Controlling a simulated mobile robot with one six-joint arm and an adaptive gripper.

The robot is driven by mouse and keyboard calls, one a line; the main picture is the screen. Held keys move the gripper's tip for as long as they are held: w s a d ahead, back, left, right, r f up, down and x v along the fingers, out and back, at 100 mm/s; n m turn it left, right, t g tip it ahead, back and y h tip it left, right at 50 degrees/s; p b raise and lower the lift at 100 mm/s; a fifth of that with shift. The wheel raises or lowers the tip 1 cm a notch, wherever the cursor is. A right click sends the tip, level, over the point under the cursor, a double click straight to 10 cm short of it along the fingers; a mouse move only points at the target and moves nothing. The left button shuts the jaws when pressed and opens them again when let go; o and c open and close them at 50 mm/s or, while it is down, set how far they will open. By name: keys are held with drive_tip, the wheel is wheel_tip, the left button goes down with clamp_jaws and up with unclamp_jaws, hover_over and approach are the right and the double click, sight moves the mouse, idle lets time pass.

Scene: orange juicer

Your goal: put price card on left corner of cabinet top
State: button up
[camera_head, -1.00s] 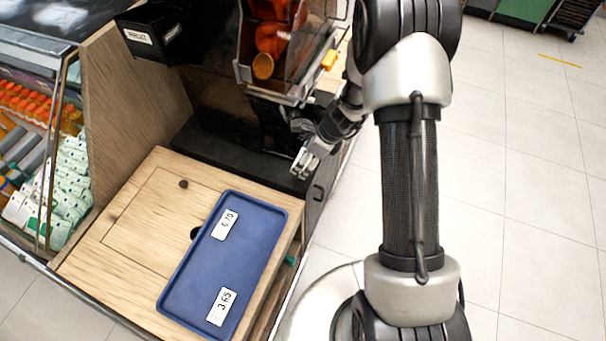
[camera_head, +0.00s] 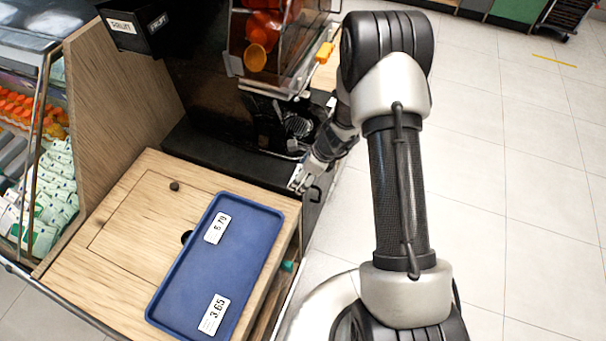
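Two white price cards lie flat in a blue tray: one reading 6.79 (camera_head: 217,228) near the far end, one reading 3.65 (camera_head: 214,315) near the front end. The blue tray (camera_head: 216,271) rests on the right part of the wooden cabinet top (camera_head: 126,262). The left part of the cabinet top is bare. My gripper (camera_head: 297,184) is beyond the tray's far right corner, at the edge of the dark machine base, apart from both cards. It is small in view, and whether its fingers are open or shut is unclear.
The orange juicer (camera_head: 266,50) stands behind the cabinet. A wooden side panel (camera_head: 122,92) rises at the left, beside a shelf of bottles and cartons (camera_head: 50,185). Open tiled floor lies to the right.

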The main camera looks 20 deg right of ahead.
drive_tip(key=o, duration=1)
drive_tip(key=shift+f, duration=0.1)
drive_tip(key=shift+c, duration=0.2)
drive_tip(key=shift+d+r+p, duration=0.1)
drive_tip(key=shift+r+p, duration=0.25)
drive_tip(key=shift+r, duration=0.1)
drive_tip(key=p+v, duration=0.5)
drive_tip(key=v, duration=0.6)
drive_tip(key=shift+r, duration=0.2)
drive_tip(key=shift+s+f, duration=0.1)
drive_tip(key=shift+s, duration=0.1)
